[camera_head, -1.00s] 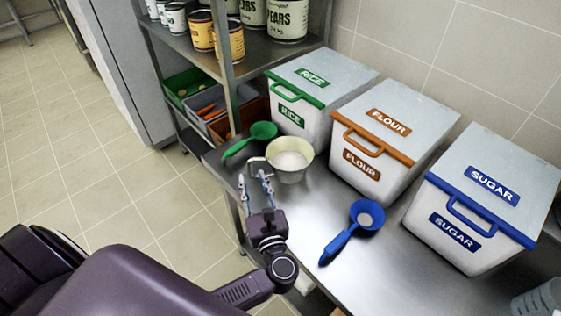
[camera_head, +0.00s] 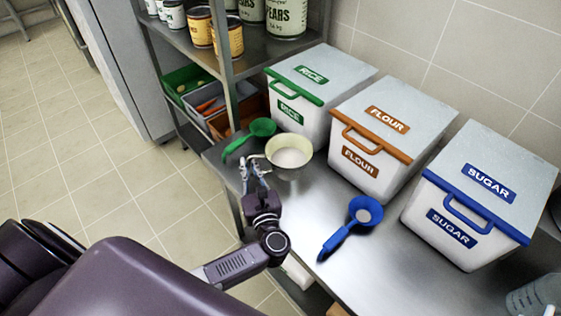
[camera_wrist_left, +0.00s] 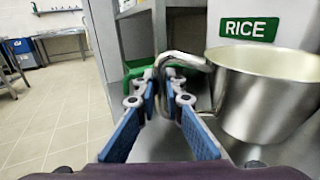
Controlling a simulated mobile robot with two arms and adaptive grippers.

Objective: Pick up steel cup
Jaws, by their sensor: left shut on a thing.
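My left gripper (camera_head: 254,165) is at that handle, to the left of the cup body. In the left wrist view its blue-padded fingers (camera_wrist_left: 163,76) are closed together on the handle. My right gripper is not in view.
A green scoop (camera_head: 252,138) lies just behind the cup. A blue scoop (camera_head: 352,225) lies to the right on the counter (camera_head: 300,205). Rice (camera_head: 320,85), flour (camera_head: 385,130) and sugar (camera_head: 480,195) bins line the wall. A can shelf (camera_head: 270,52) stands behind left.

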